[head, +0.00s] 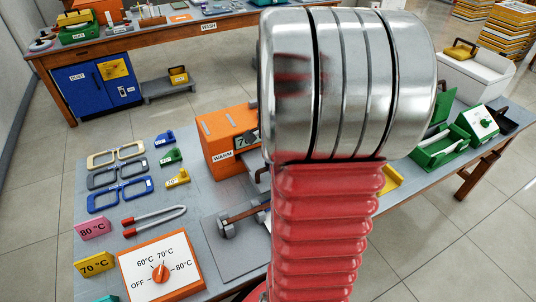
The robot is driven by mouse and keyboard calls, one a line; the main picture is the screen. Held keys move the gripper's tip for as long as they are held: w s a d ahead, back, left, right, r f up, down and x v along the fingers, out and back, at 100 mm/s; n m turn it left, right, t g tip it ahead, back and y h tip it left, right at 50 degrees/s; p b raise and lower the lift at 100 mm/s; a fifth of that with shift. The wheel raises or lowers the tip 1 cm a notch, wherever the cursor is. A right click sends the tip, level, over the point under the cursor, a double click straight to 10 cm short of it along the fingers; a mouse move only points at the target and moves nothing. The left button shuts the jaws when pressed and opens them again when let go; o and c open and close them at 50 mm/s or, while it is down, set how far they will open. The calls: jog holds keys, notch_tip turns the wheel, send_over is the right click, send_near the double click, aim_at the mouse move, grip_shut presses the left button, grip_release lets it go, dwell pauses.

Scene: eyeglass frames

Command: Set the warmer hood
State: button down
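The orange warmer hood (225,138), labelled WARM, stands on the grey bench. My arm hides its right side, where a dark part with a partly covered "7" shows. A white control panel (139,284) with an orange border lies at the bench's near side. It is marked OFF, 60 °C, 70 °C and 80 °C. The small pointer on its orange knob (160,273) appears to face 70 °C. A pink 80 °C card (92,228) and a yellow 70 °C card (94,263) stand left of the panel. My gripper is not identifiable; my silver and red arm fills the centre.
Several eyeglass frames (119,194) lie at the bench's left, beside small coloured blocks (178,178). Red-tipped tongs (154,216) lie before them. A metal fixture (229,227) stands near my arm. Green boxes (440,149) are at right. A WASH bench (150,41) stands behind.

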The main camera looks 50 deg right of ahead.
jog(key=shift+s, duration=0.2)
jog(key=c, duration=1.8)
grip_release()
jog(key=shift+o, duration=0.2)
jog(key=shift+r, duration=0.1)
jog(key=shift+r, duration=0.55)
notch_tip(320, 180, up, 12)
jog(key=s+a, duration=0.1)
jog(key=s, duration=0.1)
jog(key=shift+s, duration=0.25)
